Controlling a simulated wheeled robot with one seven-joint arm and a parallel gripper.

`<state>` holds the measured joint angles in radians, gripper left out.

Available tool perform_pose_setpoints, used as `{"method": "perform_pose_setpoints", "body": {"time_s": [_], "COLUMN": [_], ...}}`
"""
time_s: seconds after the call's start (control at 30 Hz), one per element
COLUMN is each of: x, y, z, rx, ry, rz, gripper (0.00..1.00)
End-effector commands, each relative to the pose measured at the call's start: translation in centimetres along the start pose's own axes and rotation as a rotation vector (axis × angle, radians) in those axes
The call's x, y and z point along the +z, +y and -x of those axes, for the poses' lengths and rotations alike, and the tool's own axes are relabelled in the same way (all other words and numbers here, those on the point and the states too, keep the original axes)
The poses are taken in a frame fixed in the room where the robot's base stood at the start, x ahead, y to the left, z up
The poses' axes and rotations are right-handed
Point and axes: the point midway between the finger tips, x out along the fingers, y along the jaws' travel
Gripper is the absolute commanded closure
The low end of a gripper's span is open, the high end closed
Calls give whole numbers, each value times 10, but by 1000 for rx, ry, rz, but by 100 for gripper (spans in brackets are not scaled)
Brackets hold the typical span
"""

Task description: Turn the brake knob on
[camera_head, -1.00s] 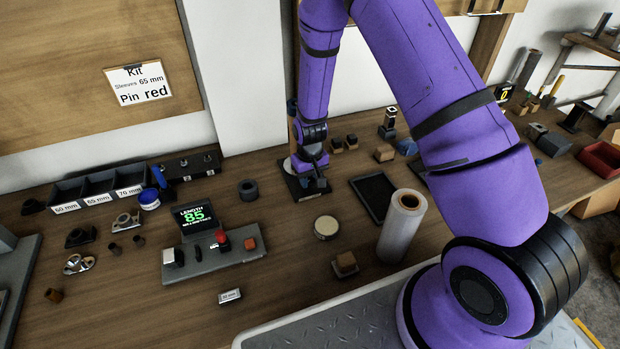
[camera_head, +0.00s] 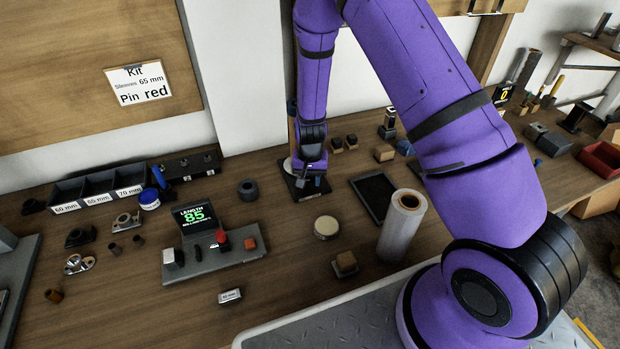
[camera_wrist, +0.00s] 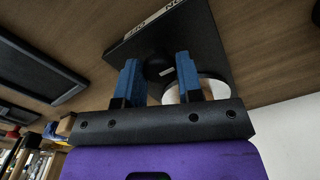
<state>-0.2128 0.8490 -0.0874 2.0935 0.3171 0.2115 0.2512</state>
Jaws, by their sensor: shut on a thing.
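A black knob (camera_wrist: 158,68) stands on a dark plate (camera_wrist: 205,35) in the wrist view. My gripper (camera_wrist: 159,80) has its two blue fingers on either side of the knob and is shut on it. A pale mark shows near the knob's base. In the head view my gripper (camera_head: 312,183) points down over the same plate (camera_head: 296,194) at the back of the bench. The knob is hidden there by my gripper.
A white round piece (camera_wrist: 210,88) lies close beside the knob. The wall is close behind.

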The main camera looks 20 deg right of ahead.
Motion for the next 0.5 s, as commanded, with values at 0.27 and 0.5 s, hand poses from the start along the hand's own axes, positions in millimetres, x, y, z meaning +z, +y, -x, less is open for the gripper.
{"method": "perform_pose_setpoints", "body": {"time_s": [0.27,0.5], "x": [-1,-1], "y": [0,0], "z": [0,0], "rx": [-1,-1], "ry": [2,1], "rz": [-3,-2], "gripper": [90,41]}}
